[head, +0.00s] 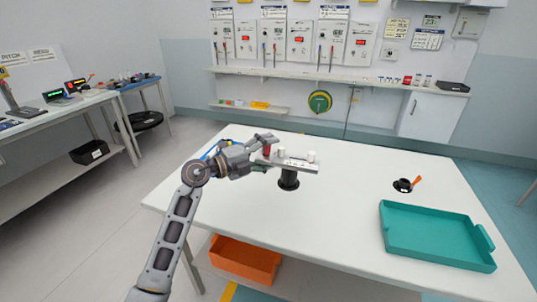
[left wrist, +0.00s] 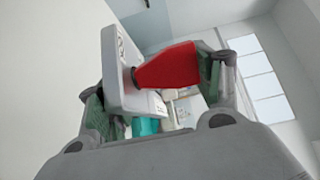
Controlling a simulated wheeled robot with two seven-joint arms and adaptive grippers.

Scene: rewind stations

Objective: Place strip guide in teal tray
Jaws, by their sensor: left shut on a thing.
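The strip guide (head: 297,164) is a light grey bar with small white posts and a red part near one end. My left gripper (head: 266,150) is shut on it at its left end. In the left wrist view, the grey plate of the strip guide (left wrist: 122,65) and its red part (left wrist: 168,66) show between the fingers (left wrist: 160,85). A black round stand (head: 288,181) shows directly under the bar; I cannot tell whether they touch. The teal tray (head: 435,258) lies empty at the right of the white table, well apart from the gripper. My right gripper is not in view.
The white table (head: 330,226) is largely clear between the stand and the tray. An orange bin (head: 245,260) sits below the table. A wall shelf (head: 340,78) runs along the back.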

